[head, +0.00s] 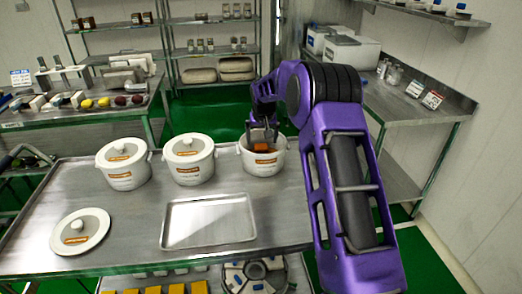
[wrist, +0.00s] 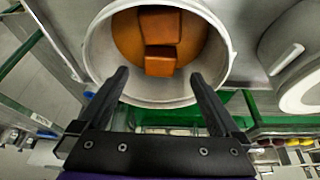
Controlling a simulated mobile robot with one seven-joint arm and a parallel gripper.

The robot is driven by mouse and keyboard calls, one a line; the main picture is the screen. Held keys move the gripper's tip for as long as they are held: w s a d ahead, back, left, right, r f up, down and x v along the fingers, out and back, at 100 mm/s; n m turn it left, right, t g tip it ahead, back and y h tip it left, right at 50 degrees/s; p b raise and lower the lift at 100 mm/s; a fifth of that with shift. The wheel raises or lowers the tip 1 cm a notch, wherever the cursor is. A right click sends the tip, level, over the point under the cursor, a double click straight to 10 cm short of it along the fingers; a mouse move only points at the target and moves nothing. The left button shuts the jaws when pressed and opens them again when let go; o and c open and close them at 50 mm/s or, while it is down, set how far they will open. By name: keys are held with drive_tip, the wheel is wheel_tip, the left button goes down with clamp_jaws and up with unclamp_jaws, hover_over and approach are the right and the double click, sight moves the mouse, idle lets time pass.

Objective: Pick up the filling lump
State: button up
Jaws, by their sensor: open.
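The filling lumps are orange-brown blocks inside an open white pot (head: 262,165) on the steel table. In the wrist view, one lump (wrist: 160,26) lies farther in and another lump (wrist: 160,61) lies nearer my gripper, the two close together. In the head view, an orange lump (head: 263,148) shows at the pot's mouth, partly behind my fingers. My gripper (wrist: 162,85) is open and empty, its two fingertips apart at the near rim of the pot (wrist: 101,45). It also shows above the pot in the head view (head: 262,132). I cannot tell whether the fingers touch anything.
Two lidded white pots (head: 189,160) (head: 124,164) stand left of the open pot. An empty metal tray (head: 208,222) lies in front, and a loose white lid (head: 80,231) lies at the table's left. Bare table surrounds the tray.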

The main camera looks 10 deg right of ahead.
sight(261, 147)
drive_tip(key=shift+w+x, duration=0.15)
drive_tip(key=shift+x, duration=1.45)
drive_tip(key=shift+w+x, duration=0.15)
drive_tip(key=shift+x, duration=1.45)
drive_tip(key=shift+r, duration=0.1)
drive_tip(key=shift+c, duration=0.3)
drive_tip(key=c, duration=1.5)
